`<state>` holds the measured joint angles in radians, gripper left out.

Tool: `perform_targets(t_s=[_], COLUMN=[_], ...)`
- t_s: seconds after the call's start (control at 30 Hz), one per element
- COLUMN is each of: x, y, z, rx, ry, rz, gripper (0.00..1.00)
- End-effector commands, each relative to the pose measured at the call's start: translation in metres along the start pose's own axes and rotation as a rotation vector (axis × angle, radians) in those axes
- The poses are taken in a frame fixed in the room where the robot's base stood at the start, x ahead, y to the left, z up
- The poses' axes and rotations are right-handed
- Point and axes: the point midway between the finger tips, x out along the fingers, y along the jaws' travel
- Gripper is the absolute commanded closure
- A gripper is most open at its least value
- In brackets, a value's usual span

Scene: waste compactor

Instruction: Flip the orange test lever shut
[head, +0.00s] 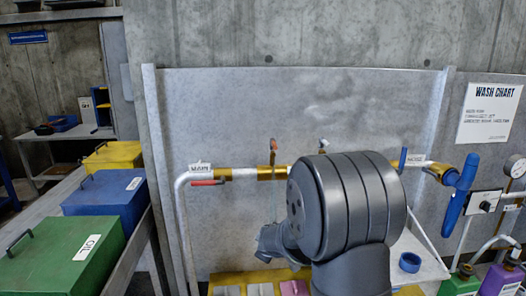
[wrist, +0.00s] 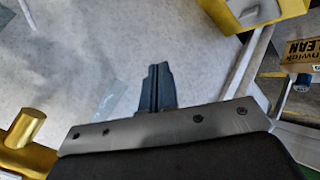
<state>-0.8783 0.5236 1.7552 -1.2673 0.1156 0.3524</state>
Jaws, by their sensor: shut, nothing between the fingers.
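An orange-brown lever (head: 273,146) stands upright above a brass valve body (head: 271,172) on the white pipe, left of the middle in the head view. I take it to be the test lever, but its label is not readable. My gripper shows in the wrist view (wrist: 155,85) with its dark fingers shut and empty, against the pale grey panel. In the head view my arm covers part of the pipe, and the gripper end is below and left of the large dark joint. A brass fitting (wrist: 22,132) shows at the left of the wrist view, apart from the fingers.
A red lever (head: 208,183) lies along the pipe at left. A blue lever (head: 403,158) stands upright at right, near a large blue handle (head: 459,200). Green (head: 62,255), blue (head: 106,198) and yellow (head: 112,156) bins stand at left. The panel (head: 220,120) above the pipe is clear.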

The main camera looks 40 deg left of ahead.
Motion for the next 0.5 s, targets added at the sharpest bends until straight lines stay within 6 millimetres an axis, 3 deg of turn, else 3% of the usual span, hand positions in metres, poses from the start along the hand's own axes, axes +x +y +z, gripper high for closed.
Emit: perform_targets(t_s=[0.27, 0.5], x=[-0.021, -0.066], y=[0.032, 0.063], z=[-0.049, -0.103], rx=[-0.236, -0.373], ry=[-0.183, -0.319], rz=[0.215, 0.461], gripper=[1.00, 1.00])
